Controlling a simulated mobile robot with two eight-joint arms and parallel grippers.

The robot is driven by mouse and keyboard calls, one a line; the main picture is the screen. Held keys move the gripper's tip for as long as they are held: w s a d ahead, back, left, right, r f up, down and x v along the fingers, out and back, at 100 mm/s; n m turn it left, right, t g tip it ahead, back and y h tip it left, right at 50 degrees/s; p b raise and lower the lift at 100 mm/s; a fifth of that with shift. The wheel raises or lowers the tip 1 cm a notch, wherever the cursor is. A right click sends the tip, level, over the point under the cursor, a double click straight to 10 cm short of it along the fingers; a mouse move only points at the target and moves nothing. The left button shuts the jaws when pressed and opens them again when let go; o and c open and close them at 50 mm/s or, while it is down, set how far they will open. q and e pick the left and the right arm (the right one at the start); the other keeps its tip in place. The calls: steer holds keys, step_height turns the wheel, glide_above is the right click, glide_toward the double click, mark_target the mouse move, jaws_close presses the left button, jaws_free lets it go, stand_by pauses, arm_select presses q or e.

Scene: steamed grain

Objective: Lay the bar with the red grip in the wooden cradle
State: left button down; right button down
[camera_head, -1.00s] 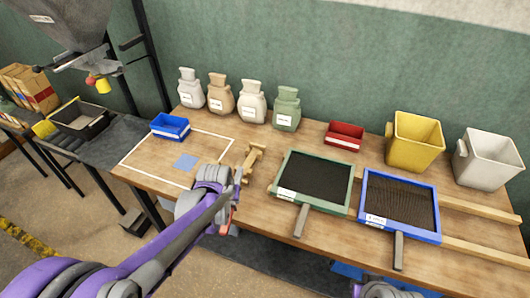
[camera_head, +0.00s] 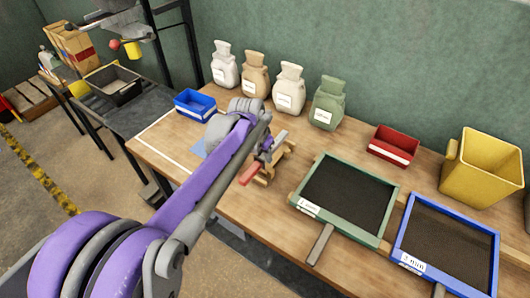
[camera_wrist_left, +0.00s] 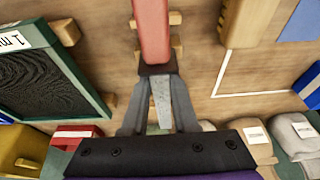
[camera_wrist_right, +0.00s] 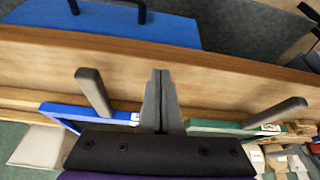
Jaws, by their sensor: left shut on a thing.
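The bar's red grip (camera_head: 249,174) shows at the near side of the wooden cradle (camera_head: 284,160). My left gripper (camera_head: 267,150) is shut on the bar and is over the cradle. In the left wrist view the red grip (camera_wrist_left: 153,30) points away from the fingers (camera_wrist_left: 160,95), with a dark collar at its end and grey metal between the fingers. Wooden parts of the cradle (camera_wrist_left: 178,48) show behind the grip. I cannot tell whether the bar touches the cradle. My right gripper (camera_wrist_right: 160,95) is shut and empty in the right wrist view, outside the head view.
A green-framed sieve (camera_head: 345,198) lies right of the cradle and a blue-framed sieve (camera_head: 447,245) farther right. A blue bin (camera_head: 195,105), several sacks (camera_head: 290,88), a red bin (camera_head: 394,146) and a yellow bucket (camera_head: 482,168) stand behind.

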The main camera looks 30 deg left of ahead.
arm_select(q)
steer(key=shift+w, duration=0.1)
stand_by(0.3)
steer(key=shift+f, duration=0.2)
steer(key=shift+f+b, duration=0.4)
steer(key=shift+f, duration=0.3)
steer(key=shift+f, duration=0.1)
steer(key=shift+f+b, duration=0.3)
steer(key=shift+f, duration=0.15)
steer(key=shift+r, duration=0.1)
steer(key=c, duration=0.6)
jaws_free()
steer(key=shift+d, duration=0.1)
